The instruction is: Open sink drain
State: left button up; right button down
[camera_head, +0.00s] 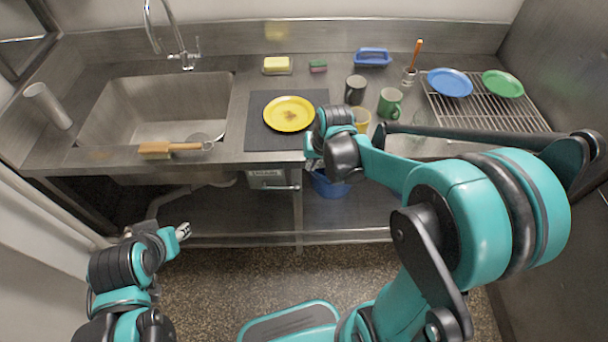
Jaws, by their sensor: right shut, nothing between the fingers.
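The steel sink basin (160,112) is set in the counter at left, under a tall curved faucet (185,55). Under the counter's front edge hangs a small grey box (262,181) with a label too small to read and a bar handle (280,188). My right gripper (312,153) is shut and empty by the counter's front edge, up and right of this box. My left gripper (183,231) is low at left, in front of the lower shelf; its finger opening is unclear.
A wooden brush (170,148) lies on the sink's front rim. A yellow plate (289,114) sits on a dark mat (257,139). Mugs (390,101) stand near my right forearm, with a rack (485,112) of plates beyond. A blue bucket (328,185) stands below the counter.

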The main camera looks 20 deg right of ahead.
aim_at(299, 185)
jog(key=b+x, duration=0.1)
jog(key=x, duration=0.3)
jog(key=b+x, duration=0.2)
jog(key=x, duration=0.2)
jog(key=a+b+x, duration=0.1)
jog(key=b+x, duration=0.1)
jog(key=x, duration=0.2)
jog(key=shift+s+f, duration=0.15)
jog(key=shift+s, duration=0.1)
pick_arm(q)
jog(key=shift+f, duration=2.8)
pick_arm(e)
jog(key=shift+a+f, duration=0.25)
jog(key=shift+f, duration=0.25)
pick_arm(q)
jog(key=shift+b, duration=0.3)
